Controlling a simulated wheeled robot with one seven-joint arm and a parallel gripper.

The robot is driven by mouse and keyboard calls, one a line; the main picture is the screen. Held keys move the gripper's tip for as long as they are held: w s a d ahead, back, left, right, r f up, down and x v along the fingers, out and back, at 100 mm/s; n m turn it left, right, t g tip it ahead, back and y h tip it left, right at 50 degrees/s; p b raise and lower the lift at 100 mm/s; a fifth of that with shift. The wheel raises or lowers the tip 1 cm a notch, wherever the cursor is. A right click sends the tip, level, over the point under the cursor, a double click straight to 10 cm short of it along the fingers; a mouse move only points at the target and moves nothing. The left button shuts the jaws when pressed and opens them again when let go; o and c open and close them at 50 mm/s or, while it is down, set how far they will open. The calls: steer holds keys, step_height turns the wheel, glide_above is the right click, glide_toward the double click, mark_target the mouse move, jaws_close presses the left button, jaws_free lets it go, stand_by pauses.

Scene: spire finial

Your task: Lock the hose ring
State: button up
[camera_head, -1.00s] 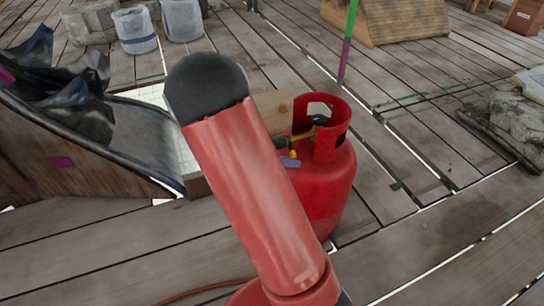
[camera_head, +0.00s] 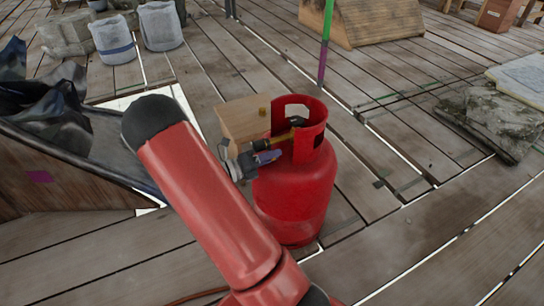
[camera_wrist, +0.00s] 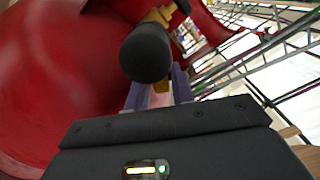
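A red gas cylinder (camera_head: 296,190) stands upright on the planks, with a collar around its brass valve (camera_head: 297,122). A black rounded fitting (camera_head: 283,142), probably the hose ring, sits at the valve's left. In the wrist view this black fitting (camera_wrist: 146,52) hangs over the fingertips and hides part of them. My gripper (camera_head: 268,158) is at the cylinder's left shoulder, just below the fitting. In the wrist view my gripper's fingers (camera_wrist: 158,92) point at the cylinder, with a yellow piece (camera_wrist: 161,98) between them. I cannot tell whether they grip it.
A wooden box (camera_head: 244,117) stands behind my gripper, close to the cylinder. A dark-draped wooden structure (camera_head: 75,175) is at left. Pale buckets (camera_head: 160,27) stand at the back left. A stone slab (camera_head: 500,120) lies at right. Planks right of the cylinder are clear.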

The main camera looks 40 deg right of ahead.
steer(key=shift+s+d, duration=0.1)
steer(key=shift+d, duration=0.2)
steer(key=shift+c, duration=0.2)
jaws_close()
steer(key=shift+w+f+m+p, duration=0.2)
steer(key=shift+f+m, duration=0.1)
steer(key=shift+m, duration=0.65)
steer(key=shift+w+f+m+p, duration=0.2)
steer(key=shift+f+m, duration=0.05)
steer(key=shift+m, duration=0.7)
steer(key=shift+o, duration=0.2)
jaws_free()
